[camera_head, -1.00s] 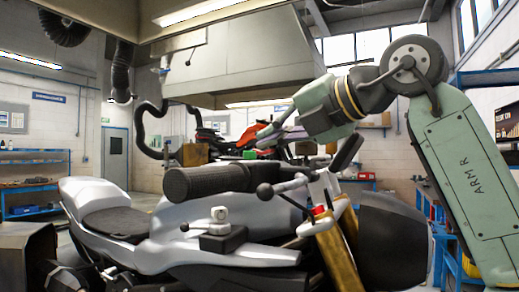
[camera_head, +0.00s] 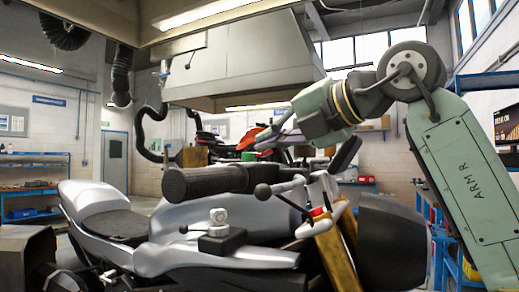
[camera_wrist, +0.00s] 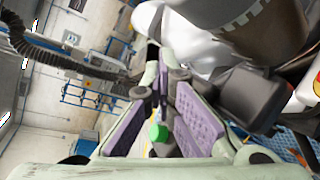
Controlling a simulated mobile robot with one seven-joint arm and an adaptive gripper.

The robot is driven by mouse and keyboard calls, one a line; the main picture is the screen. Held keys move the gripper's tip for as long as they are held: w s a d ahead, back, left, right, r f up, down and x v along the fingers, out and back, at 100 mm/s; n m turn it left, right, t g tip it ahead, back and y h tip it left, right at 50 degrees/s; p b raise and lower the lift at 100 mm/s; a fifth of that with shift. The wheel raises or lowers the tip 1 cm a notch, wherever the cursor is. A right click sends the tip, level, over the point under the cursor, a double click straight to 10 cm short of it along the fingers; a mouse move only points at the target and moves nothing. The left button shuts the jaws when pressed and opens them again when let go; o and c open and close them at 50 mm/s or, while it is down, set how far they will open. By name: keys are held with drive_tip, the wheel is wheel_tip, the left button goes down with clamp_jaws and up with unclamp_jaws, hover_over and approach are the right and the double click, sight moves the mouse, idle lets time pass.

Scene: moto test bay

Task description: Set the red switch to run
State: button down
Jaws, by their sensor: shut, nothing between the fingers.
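A small red switch (camera_head: 317,211) sits on the handlebar area of the silver motorcycle (camera_head: 160,240), beside a pale bracket at the top of the gold fork. Its position, run or otherwise, is too small to tell. My gripper (camera_head: 262,142) is above and to the left of the switch in the head view, apart from it, beyond the black handlebar grip (camera_head: 210,181). In the wrist view my gripper (camera_wrist: 160,72) shows two purple-padded fingers coming together at their tips, shut and empty. I cannot pick out the red switch for certain in the wrist view.
A green-capped object (camera_head: 248,155) shows below my fingers; something green (camera_wrist: 158,132) also shows between the finger bases in the wrist view. A red motorcycle is behind. A hood (camera_head: 240,65) hangs overhead.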

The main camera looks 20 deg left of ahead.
drive_tip(key=shift+s+a+f, duration=0.1)
drive_tip(key=shift+a+f, duration=0.05)
drive_tip(key=shift+f, duration=0.3)
drive_tip(key=shift+d+r+p, duration=0.2)
drive_tip(key=shift+r+p, duration=0.5)
drive_tip(key=shift+p, duration=0.1)
drive_tip(key=shift+d+r, duration=0.1)
drive_tip(key=shift+r, duration=0.1)
drive_tip(key=shift+d+r+p, duration=0.35)
drive_tip(key=shift+r+p, duration=0.1)
drive_tip(key=shift+r, duration=0.15)
drive_tip(key=shift+d+r+p, duration=0.3)
drive_tip(key=shift+r+p, duration=0.15)
drive_tip(key=shift+r, duration=0.1)
drive_tip(key=shift+d+r, duration=0.7)
drive_tip(key=shift+r, duration=0.35)
